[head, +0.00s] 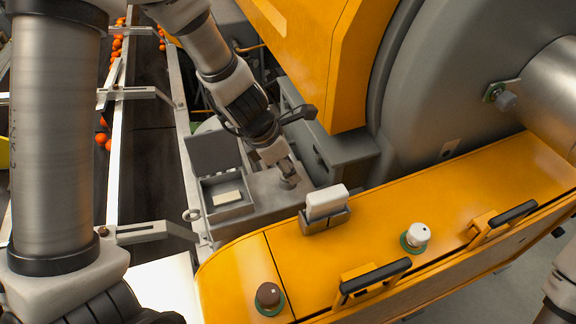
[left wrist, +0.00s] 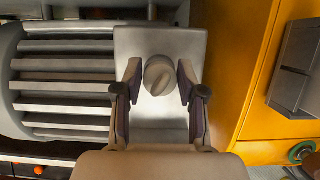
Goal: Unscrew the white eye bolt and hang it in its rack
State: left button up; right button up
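A pale, rounded piece with a raised ridge across its top, which looks like the eye bolt (left wrist: 158,75), stands on a grey plate (left wrist: 180,45) in the left wrist view. In the head view it shows small at the fingertips (head: 290,181). My left gripper (head: 284,172) points down over it. In the left wrist view its fingers (left wrist: 158,82) are open, one on each side of the piece, with a gap on both sides. I cannot tell which fixture is the rack. My right gripper is out of view.
A grey box with a raised lid (head: 228,208) stands left of the gripper. A small ring (head: 192,215) sits by the conveyor rail. The yellow housing (head: 370,250) in front carries a white block (head: 326,201), a white knob (head: 418,234), a brown knob (head: 268,295) and black handles.

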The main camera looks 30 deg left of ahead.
pick_arm(q)
jog(key=shift+c, duration=0.8)
jog(key=shift+n+t+y, duration=0.3)
jog(key=shift+n+y, duration=0.4)
jog(key=shift+n, duration=1.2)
jog(key=n+y, duration=0.1)
jog(key=n, duration=0.2)
jog(key=o, duration=0.6)
jog(key=shift+o, duration=0.2)
